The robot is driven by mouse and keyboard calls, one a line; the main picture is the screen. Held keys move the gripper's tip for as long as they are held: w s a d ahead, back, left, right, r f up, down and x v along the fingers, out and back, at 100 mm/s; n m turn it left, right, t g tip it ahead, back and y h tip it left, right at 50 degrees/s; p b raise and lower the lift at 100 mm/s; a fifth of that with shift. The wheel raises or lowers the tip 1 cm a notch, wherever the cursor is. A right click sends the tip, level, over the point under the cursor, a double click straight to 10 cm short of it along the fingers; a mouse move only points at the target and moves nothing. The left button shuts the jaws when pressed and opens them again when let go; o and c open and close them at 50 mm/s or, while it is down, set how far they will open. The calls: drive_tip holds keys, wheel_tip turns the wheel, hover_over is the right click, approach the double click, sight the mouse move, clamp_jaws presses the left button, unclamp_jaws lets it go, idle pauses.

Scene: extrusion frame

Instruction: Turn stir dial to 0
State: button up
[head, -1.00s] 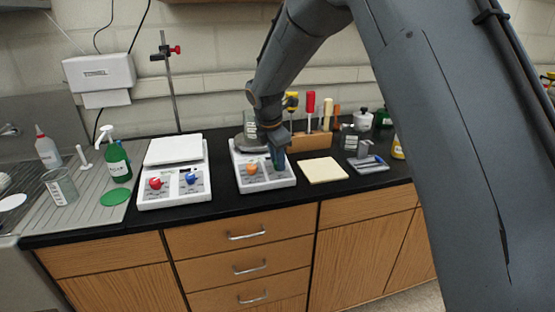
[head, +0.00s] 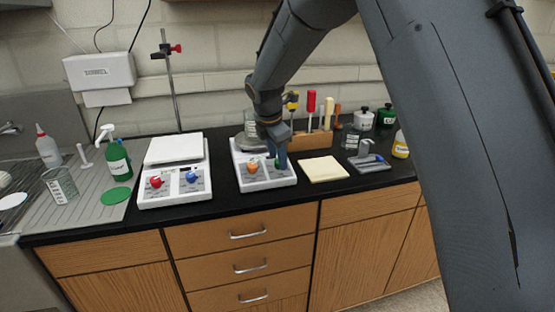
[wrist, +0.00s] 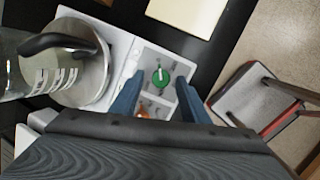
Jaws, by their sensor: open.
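A white hot plate (head: 249,186) with an orange dial (head: 253,168) and a green dial (wrist: 160,76) stands on the black counter. The green dial has a white pointer line, which is close to upright in the wrist view. My gripper (wrist: 160,79) is open over it, with one finger on each side of the dial in the picture and no clear contact. In the head view my gripper mostly hides the green dial. The panel labels are too small to read.
A second white unit (head: 205,186) with a red dial (head: 155,182) and a blue dial (head: 191,177) is to the left. A cream pad (head: 324,169) lies to the right.

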drive_tip(key=b+v, duration=0.1)
drive_tip(key=v, duration=0.5)
drive_tip(key=shift+r+b, duration=0.35)
drive_tip(key=shift+s, duration=0.2)
